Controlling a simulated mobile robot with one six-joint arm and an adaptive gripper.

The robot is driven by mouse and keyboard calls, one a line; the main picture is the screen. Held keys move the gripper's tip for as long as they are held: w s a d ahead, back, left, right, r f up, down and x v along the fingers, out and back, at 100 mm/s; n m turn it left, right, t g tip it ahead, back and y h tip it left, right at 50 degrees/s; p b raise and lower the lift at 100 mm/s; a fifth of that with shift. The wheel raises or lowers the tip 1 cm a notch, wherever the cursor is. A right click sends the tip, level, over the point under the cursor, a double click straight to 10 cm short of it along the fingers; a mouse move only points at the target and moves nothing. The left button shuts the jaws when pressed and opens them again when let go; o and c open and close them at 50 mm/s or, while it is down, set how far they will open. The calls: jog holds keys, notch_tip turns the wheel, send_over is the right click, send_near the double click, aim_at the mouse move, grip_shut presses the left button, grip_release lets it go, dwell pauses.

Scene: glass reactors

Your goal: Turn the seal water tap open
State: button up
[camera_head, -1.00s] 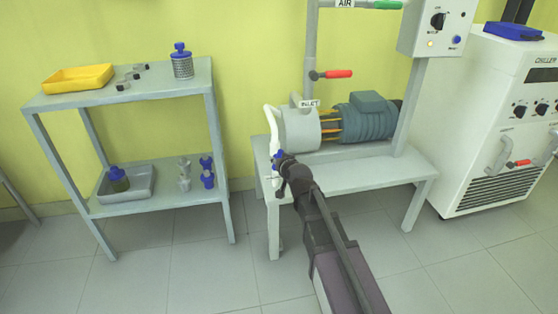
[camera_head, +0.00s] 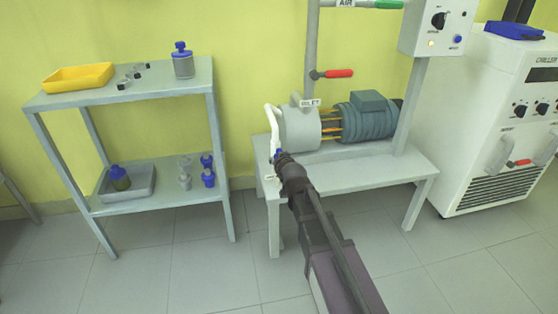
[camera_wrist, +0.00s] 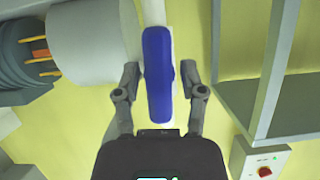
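The seal water tap's blue handle (camera_wrist: 158,75) stands lengthwise in the middle of the wrist view, in front of a white pipe. In the head view only a bit of the blue handle (camera_head: 279,153) shows at the left end of the pump; my gripper hides the rest. My gripper (camera_wrist: 160,80) is open, with one finger on each side of the handle. A gap shows on the right; the left finger is closer, and I cannot tell whether it touches. In the head view my gripper (camera_head: 284,160) is at the tap.
The pump (camera_head: 300,128) and its motor (camera_head: 366,118) sit on a grey bench (camera_head: 385,172). A red-handled valve (camera_head: 338,73) is above. A grey shelf (camera_head: 150,98) stands left, the chiller (camera_head: 500,120) right. A red switch (camera_wrist: 263,171) shows in the wrist view.

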jog(key=shift+m+y, duration=0.3)
jog(key=shift+m, duration=0.2)
dwell(0.4)
jog(key=shift+m+y+b, duration=0.4)
jog(key=shift+m+y, duration=0.3)
jog(key=shift+m, duration=0.3)
jog(key=shift+g, duration=0.3)
